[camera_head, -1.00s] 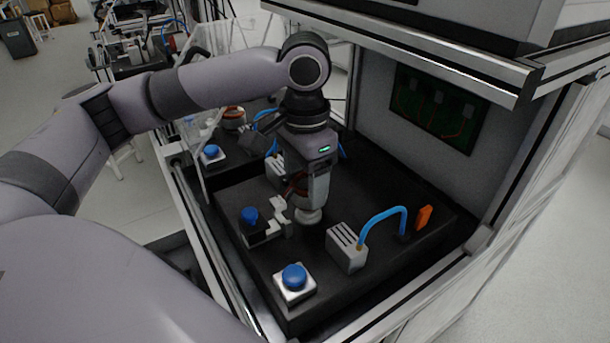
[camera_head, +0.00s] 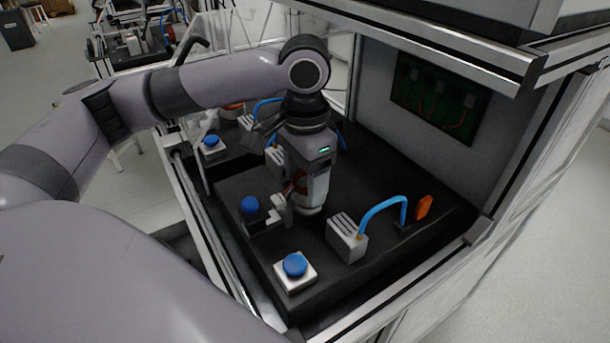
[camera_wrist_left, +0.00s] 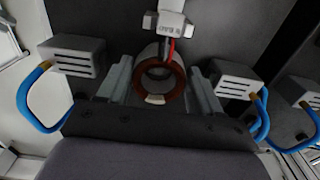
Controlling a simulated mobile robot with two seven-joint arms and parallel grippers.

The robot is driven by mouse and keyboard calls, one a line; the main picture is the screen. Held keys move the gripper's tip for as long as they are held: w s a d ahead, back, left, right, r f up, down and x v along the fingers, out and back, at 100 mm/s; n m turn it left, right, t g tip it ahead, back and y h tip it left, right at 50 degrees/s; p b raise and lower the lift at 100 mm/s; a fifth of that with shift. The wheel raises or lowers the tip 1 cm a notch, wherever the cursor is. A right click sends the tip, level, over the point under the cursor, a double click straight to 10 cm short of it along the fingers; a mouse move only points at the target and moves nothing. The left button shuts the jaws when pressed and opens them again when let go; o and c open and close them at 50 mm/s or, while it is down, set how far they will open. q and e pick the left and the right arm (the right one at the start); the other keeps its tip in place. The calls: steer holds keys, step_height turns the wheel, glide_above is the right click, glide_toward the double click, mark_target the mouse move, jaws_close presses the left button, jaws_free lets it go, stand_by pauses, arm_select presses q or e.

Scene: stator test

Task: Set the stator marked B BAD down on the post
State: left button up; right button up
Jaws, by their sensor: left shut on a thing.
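My left gripper (camera_head: 311,208) points down over the black fixture plate. In the left wrist view its two fingers (camera_wrist_left: 161,82) are shut on the stator (camera_wrist_left: 177,80), a pale cylinder with a copper-brown ring at its near end. Red and dark wires run from the stator to a white connector (camera_wrist_left: 172,22) with small upside-down print, which seems to include BAD. In the head view only the stator's pale lower edge shows under the gripper, close to the plate. The post is hidden beneath, so I cannot tell whether the stator touches it. My right gripper is not in view.
A grey slotted block (camera_head: 346,238) with a blue hose stands right of the gripper. A blue button on a white base (camera_head: 295,271) is in front. A black clamp with a blue knob (camera_head: 250,205) is close on the left. An orange piece (camera_head: 424,206) stands farther right.

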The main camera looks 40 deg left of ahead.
arm_select(q)
steer(key=shift+f, duration=0.1)
steer(key=shift+f+p, duration=0.35)
steer(key=o, duration=1.4)
step_height(320, 180, up, 7)
stand_by(0.3)
